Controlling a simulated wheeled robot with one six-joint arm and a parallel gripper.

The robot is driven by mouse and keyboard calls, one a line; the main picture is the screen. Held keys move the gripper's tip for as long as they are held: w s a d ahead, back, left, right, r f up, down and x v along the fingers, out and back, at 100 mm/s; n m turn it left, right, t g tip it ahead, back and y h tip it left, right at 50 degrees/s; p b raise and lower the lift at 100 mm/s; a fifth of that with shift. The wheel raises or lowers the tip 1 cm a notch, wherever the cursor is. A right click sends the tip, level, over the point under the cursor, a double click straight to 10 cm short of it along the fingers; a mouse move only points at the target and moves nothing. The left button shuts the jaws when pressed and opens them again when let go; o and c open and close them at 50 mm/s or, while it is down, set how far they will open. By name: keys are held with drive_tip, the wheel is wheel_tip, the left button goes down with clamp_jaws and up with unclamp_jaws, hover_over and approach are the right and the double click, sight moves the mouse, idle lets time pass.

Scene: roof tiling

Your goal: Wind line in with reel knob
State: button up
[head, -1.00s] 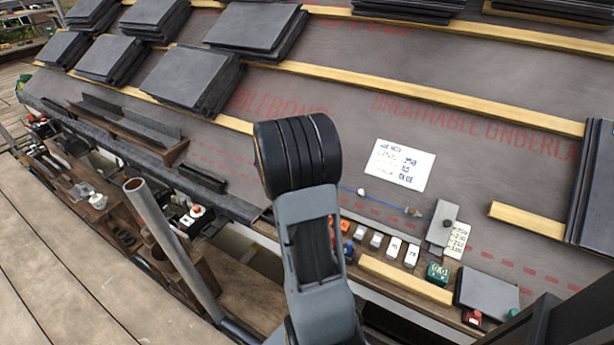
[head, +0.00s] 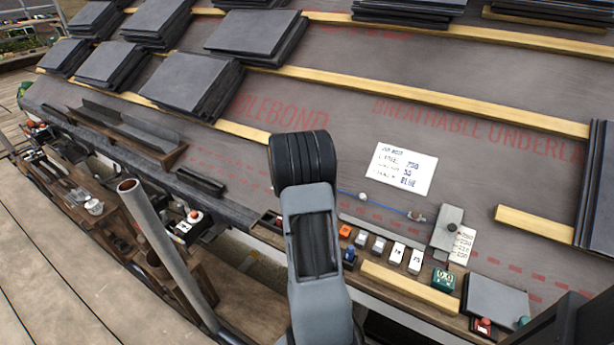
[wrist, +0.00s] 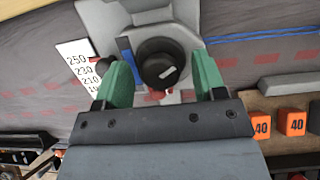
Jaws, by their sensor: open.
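In the wrist view a round black knob (wrist: 160,68) with a white mark sits on a grey reel body (wrist: 205,14). My gripper (wrist: 160,62) is open, with one green finger on each side of the knob; I cannot tell whether either finger touches it. A blue line (wrist: 262,37) runs right from the reel over the underlay. In the head view the line (head: 385,204) runs from behind my arm to a small fitting by a grey plate (head: 447,228). My arm hides the reel and my gripper there.
A number card (wrist: 88,65) lies left of the reel. Orange blocks (wrist: 292,122) marked 40 stand at lower right. In the head view a written card (head: 401,169) lies above the line, and a wooden strip (head: 407,283) lies below several small blocks. Slate stacks (head: 192,84) stand upslope.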

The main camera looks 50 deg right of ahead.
drive_tip(key=c, duration=0.9)
